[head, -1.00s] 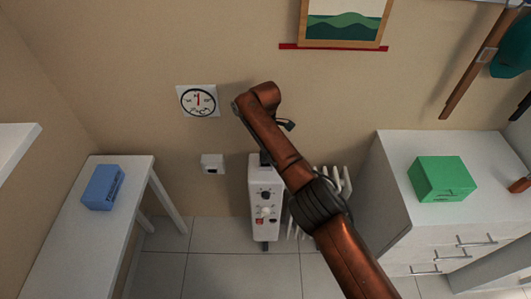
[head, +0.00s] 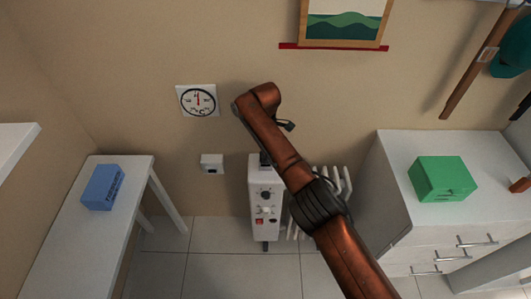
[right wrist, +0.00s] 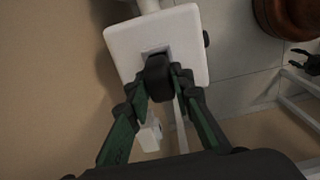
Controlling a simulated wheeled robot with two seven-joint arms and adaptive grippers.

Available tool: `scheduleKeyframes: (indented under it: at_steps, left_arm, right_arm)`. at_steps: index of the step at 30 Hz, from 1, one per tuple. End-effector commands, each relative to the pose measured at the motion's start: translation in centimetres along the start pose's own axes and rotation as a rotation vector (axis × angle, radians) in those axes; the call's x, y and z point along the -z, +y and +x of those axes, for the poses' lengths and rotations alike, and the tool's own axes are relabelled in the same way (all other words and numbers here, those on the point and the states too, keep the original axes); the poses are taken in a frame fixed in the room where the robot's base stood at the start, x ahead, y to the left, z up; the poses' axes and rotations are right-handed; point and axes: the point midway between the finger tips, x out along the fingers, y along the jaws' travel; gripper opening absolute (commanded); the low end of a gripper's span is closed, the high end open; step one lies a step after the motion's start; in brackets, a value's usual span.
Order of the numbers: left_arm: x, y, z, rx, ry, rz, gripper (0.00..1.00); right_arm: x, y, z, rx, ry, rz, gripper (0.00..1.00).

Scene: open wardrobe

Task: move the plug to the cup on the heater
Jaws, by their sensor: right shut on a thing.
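The white heater (head: 265,205) stands against the wall, with knobs on its front. In the right wrist view its white top (right wrist: 122,45) has a square opening, which looks like the cup (right wrist: 151,50). My right gripper (right wrist: 160,85) is shut on the dark plug (right wrist: 159,68), which is at this opening. I cannot tell how deep the plug sits in it. In the head view my right arm comes in from the lower right, and a dark part (head: 265,158) of the gripper or plug shows above the heater top.
A white wall socket (head: 212,163) is left of the heater. A white table with a blue box (head: 103,187) stands at the left, and a white drawer cabinet (head: 395,170) with a green box (head: 442,179) at the right. A round dial (head: 198,101) hangs on the wall.

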Motion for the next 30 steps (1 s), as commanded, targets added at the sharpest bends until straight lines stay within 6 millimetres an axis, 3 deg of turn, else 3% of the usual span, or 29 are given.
scheduleKeyframes:
  at_steps: [30]
  left_arm:
    - [-0.3, 0.0, 0.4, 0.0, -0.006, 0.001, 0.42]
  right_arm:
    - [0.0, 0.0, 2.5, 0.0, -0.001, 0.0, 0.0]
